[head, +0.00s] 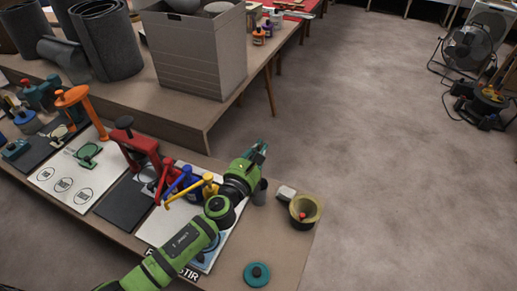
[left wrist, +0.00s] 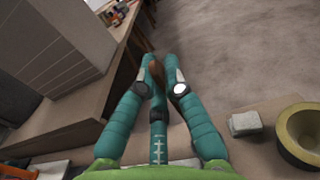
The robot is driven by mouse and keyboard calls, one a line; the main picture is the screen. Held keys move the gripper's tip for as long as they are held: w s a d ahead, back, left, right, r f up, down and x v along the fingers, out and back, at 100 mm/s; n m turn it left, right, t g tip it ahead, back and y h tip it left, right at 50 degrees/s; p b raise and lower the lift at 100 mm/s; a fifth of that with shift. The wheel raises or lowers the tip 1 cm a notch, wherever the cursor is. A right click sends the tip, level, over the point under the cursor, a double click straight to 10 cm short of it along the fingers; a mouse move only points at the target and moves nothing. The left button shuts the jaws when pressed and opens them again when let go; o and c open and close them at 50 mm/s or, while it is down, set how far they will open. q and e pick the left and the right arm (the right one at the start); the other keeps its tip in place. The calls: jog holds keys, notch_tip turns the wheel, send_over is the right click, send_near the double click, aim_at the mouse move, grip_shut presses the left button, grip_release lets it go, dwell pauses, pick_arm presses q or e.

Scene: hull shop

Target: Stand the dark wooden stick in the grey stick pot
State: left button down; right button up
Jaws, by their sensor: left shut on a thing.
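My left gripper (head: 257,152) is above the right part of the near table. Its teal fingers are shut on the dark wooden stick. In the left wrist view the brown stick (left wrist: 157,74) shows between the fingertips of the gripper (left wrist: 160,78); most of it is hidden by the fingers. The grey stick pot (head: 261,193) looks like a small dark grey cylinder standing on the table, just below the gripper in the head view and partly covered by it. I cannot make out the pot in the left wrist view. My right gripper is not in view.
A yellow-olive bowl (head: 303,211) with a red thing in it and a pale grey block (head: 286,193) stand right of the pot. A teal disc with a dark knob (head: 257,273) lies nearer. Coloured presses crowd the left. A grey box (head: 200,55) stands on the table behind.

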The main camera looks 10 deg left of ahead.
pick_arm(q)
jog(key=shift+f+b, duration=0.55)
jog(key=shift+f, duration=0.4)
notch_tip(320, 180, down, 2)
jog(key=shift+b, duration=0.95)
notch_tip(320, 180, down, 4)
jog(key=b, duration=0.3)
jog(key=shift+b, duration=0.4)
jog(key=shift+f+b, duration=0.5)
jog(key=shift+f, duration=0.25)
jog(key=c, duration=1.3)
grip_release()
